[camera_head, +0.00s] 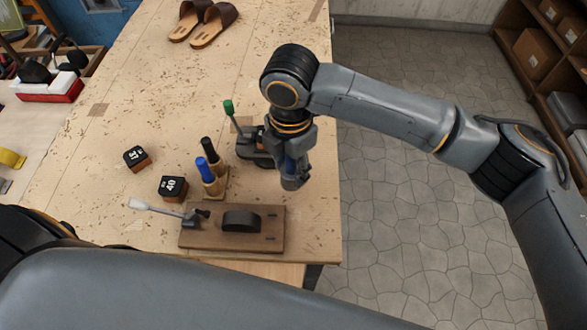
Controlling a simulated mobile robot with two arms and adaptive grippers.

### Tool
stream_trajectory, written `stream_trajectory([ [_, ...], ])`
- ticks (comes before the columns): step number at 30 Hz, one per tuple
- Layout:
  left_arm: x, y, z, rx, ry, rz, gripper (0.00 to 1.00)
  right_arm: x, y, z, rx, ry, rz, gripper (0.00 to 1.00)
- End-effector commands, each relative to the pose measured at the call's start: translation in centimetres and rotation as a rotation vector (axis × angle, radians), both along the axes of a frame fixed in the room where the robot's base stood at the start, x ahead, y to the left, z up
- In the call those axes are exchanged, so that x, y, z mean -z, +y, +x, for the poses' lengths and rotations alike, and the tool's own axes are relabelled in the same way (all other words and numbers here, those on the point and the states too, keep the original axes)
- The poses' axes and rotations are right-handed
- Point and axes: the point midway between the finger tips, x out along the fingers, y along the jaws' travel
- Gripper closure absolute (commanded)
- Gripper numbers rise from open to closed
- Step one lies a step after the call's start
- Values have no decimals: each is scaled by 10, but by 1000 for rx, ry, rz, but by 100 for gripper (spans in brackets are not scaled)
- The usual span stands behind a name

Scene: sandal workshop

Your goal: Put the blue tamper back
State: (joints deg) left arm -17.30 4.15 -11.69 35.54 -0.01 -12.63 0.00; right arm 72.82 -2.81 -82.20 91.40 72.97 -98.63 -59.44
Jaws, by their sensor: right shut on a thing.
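My right gripper (294,160) points down over the right edge of the workbench, shut on the blue tamper (292,181). The fingers hide much of it; a bluish body and a grey round lower end show, seemingly clear of the bench top. To its left, a small wooden stand (221,187) holds a black-handled tool (208,148) and another blue-handled tool (204,169), both upright. My left gripper is out of view.
A wooden board (265,214) with a white-handled clamp (140,204) lies at the front. A dark green-handled fixture (255,145) stands behind the gripper. Two numbered blocks (136,157) (173,188) sit left. Sandals (205,22) lie far back. The bench (115,105) is clear between.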

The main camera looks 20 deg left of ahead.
Motion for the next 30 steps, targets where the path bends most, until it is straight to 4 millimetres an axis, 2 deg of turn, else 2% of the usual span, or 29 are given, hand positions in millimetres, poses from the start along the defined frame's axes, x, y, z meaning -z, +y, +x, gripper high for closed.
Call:
stream_trajectory([
  [3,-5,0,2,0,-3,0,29,9,-3,10,5,-1,-2,100],
  [6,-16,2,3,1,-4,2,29,23,-3,8,1,1,-2,100],
  [10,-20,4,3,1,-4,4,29,37,-2,8,1,0,-1,100],
  [22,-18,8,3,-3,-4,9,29,43,-2,8,1,-1,0,100],
  [23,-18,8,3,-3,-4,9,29,43,-2,8,1,-2,-1,52],
  [24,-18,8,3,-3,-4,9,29,43,-2,8,1,-2,-1,43],
  [26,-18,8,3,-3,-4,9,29,43,-2,8,1,-2,-1,35],
  [30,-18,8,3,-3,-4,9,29,43,-2,8,1,-1,0,35],
])
